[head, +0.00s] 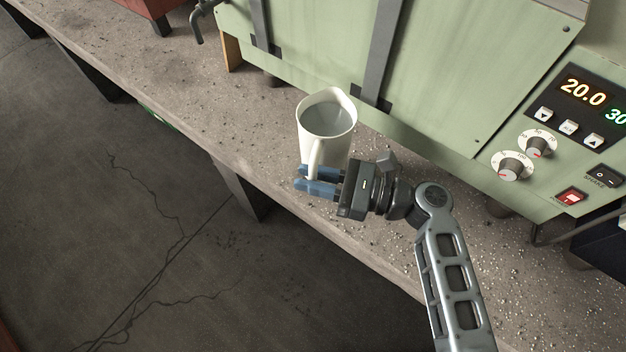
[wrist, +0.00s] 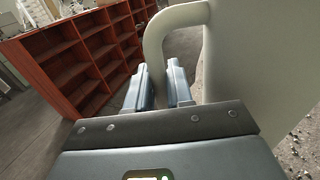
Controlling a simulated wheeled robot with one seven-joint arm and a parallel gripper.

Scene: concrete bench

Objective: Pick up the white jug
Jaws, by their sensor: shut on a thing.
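The white jug (head: 339,151) is upright near the front of the machine on the concrete bench, its grey inside facing up. I cannot tell whether its base touches the bench. In the wrist view, the jug's white body (wrist: 262,65) fills the right side and its curved handle (wrist: 155,40) runs down to the fingers. My gripper (head: 312,182) has blue fingers at the lower part of the handle. In the wrist view, my gripper (wrist: 160,85) is shut on the handle. The handle's lower end is hidden by the fingers.
The green machine (head: 430,70) with dials and a lit display stands behind the jug. The concrete bench (head: 150,75) is clear to the left, with its front edge close to the gripper. A red shelf unit (wrist: 75,60) stands beyond in the wrist view.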

